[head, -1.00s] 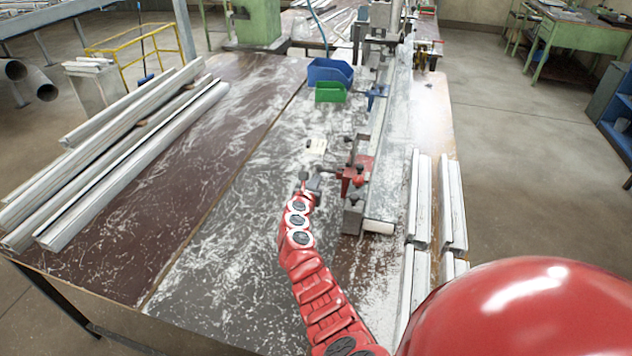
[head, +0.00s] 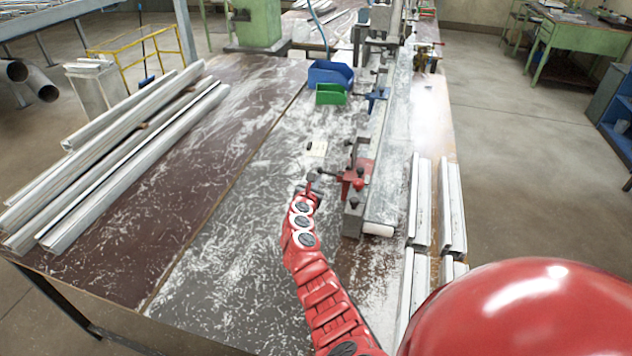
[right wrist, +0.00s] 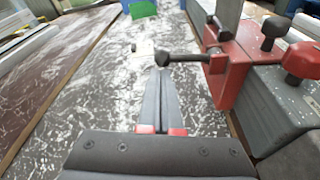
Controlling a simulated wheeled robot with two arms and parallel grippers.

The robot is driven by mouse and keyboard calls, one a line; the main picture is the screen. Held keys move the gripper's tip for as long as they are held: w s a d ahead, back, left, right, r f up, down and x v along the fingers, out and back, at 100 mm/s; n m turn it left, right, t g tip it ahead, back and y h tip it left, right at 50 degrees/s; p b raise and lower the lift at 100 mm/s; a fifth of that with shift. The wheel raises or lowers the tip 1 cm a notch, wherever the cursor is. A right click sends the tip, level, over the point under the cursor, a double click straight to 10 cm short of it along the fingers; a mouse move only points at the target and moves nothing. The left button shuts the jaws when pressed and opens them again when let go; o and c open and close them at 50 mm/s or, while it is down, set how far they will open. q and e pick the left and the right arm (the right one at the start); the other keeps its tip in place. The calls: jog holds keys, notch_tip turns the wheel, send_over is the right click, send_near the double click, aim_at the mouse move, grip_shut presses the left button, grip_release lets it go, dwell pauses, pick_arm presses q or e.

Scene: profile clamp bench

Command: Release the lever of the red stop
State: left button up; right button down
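The red stop (head: 360,172) is clamped on the near end of the grey profile rail. It is large at the right of the right wrist view (right wrist: 232,70), with black knobs and a red knob. Its lever (right wrist: 188,57) is a dark rod that points left from the red body and ends in a round black knob. My right gripper (head: 314,181) is left of the stop. In the right wrist view its two fingers (right wrist: 164,75) lie together, with nothing seen between them. Their tips are just below the lever's knob; whether they touch it I cannot tell. My left gripper is out of view.
A blue bin (head: 330,73) and a green bin (head: 331,94) stand farther back. A blue stop (head: 377,93) sits farther along the rail. Long pale profiles (head: 130,160) lie at left, shorter ones (head: 421,200) right of the rail.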

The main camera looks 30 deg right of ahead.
notch_tip(320, 180, up, 2)
jog(key=m, duration=0.1)
jog(key=m+t, duration=0.1)
jog(key=m, duration=0.1)
jog(key=shift+s+d+r+p, duration=0.1)
jog(key=shift+d+r+p, duration=0.05)
jog(key=shift+p, duration=0.2)
jog(key=shift+s+d+r+m+t+y+b, duration=0.15)
jog(key=shift+r+m+t, duration=0.1)
jog(key=shift+r+m, duration=0.25)
jog(key=shift+s+d+r+m+t+y+b, duration=0.1)
jog(key=shift+s+r+m+t+y+b, duration=0.15)
jog(key=shift+m, duration=0.45)
jog(key=shift+s+d+r+m+t+y+b, duration=0.1)
jog(key=shift+d+r+m+t, duration=0.1)
jog(key=shift+r+m, duration=0.3)
jog(key=shift+f, duration=0.1)
